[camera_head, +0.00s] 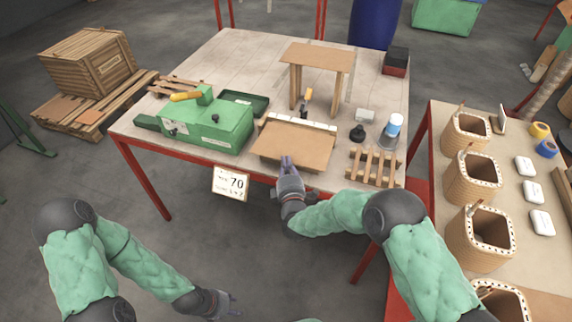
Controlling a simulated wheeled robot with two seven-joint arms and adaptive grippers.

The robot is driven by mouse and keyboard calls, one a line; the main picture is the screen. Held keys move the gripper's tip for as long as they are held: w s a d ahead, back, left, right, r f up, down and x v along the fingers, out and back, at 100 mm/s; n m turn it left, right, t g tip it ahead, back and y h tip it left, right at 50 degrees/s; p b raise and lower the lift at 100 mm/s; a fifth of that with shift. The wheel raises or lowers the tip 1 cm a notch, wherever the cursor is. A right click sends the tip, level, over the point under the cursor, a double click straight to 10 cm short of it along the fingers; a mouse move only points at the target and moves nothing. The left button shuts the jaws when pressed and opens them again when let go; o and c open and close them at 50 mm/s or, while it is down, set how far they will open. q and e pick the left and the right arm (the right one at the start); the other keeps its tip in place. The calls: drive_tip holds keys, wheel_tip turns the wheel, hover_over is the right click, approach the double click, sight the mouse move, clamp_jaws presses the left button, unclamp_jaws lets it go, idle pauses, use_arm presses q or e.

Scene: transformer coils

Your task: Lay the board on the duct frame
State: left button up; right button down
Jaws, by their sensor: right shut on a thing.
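A flat brown board (293,147) is on the worktable near its front edge, in front of a pale strip (300,121). My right gripper (287,163) is shut on the board's front edge. I cannot tell whether the board touches what is under it. A slatted wooden frame (374,167), which looks like the duct frame, lies to the right of the board with nothing on it. My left gripper (232,304) hangs low over the floor, away from the table; it looks open and empty.
A green machine (211,127) stands left of the board and a small wooden stand (315,56) behind it. A dark knob (357,134) and a blue-capped jar (391,130) stand behind the slatted frame. Several wound coils (470,178) stand on the right table.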

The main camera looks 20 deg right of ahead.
drive_tip(key=c, duration=1.3)
unclamp_jaws()
drive_tip(key=shift+c, duration=0.2)
drive_tip(key=shift+s, duration=0.15)
drive_tip(key=s+a, duration=0.1)
drive_tip(key=s, duration=1)
drive_tip(key=shift+s+a, duration=0.3)
drive_tip(key=shift+a, duration=0.05)
